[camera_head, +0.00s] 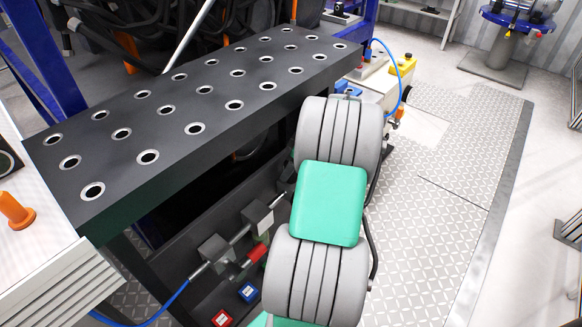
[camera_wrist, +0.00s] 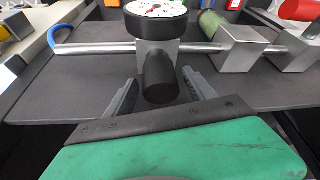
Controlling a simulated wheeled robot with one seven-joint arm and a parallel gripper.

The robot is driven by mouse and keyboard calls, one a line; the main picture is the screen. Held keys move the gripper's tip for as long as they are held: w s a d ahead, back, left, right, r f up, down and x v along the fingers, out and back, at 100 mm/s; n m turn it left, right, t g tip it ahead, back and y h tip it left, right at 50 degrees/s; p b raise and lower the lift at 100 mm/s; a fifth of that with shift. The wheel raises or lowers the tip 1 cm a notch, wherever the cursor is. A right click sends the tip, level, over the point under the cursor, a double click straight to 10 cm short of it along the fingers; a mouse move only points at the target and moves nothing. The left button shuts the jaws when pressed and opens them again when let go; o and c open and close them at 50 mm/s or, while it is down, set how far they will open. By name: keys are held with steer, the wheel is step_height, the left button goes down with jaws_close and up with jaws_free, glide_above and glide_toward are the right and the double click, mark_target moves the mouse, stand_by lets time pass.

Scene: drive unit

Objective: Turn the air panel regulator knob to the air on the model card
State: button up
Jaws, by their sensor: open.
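In the wrist view, a black cylindrical regulator knob (camera_wrist: 160,78) sticks out from a grey metal block below a round white-faced gauge (camera_wrist: 156,9). My gripper (camera_wrist: 160,92) is open, with one grey finger on each side of the knob. I cannot tell whether either finger touches it. In the head view, the dark air panel (camera_head: 200,292) is under the perforated table, and my grey and green arm reaches down in front of it. My gripper and the knob are hidden there. I cannot make out a model card in either view.
A metal pipe (camera_wrist: 95,48) runs to the knob's block, with a blue hose (camera_wrist: 60,36) at its left end. A green cylinder (camera_wrist: 209,23) and a red part (camera_wrist: 300,9) are to the right. The black perforated table (camera_head: 215,72) overhangs the panel. Open floor (camera_head: 430,235) lies right.

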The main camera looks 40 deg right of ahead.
steer(key=shift+c, duration=0.4)
steer(key=c, duration=1.3)
steer(key=shift+a+m+h, duration=0.15)
steer(key=shift+m+h, duration=0.15)
steer(key=shift+m, duration=0.6)
steer(key=shift+m+h, duration=0.4)
steer(key=shift+m, duration=0.7)
steer(key=o, duration=1.4)
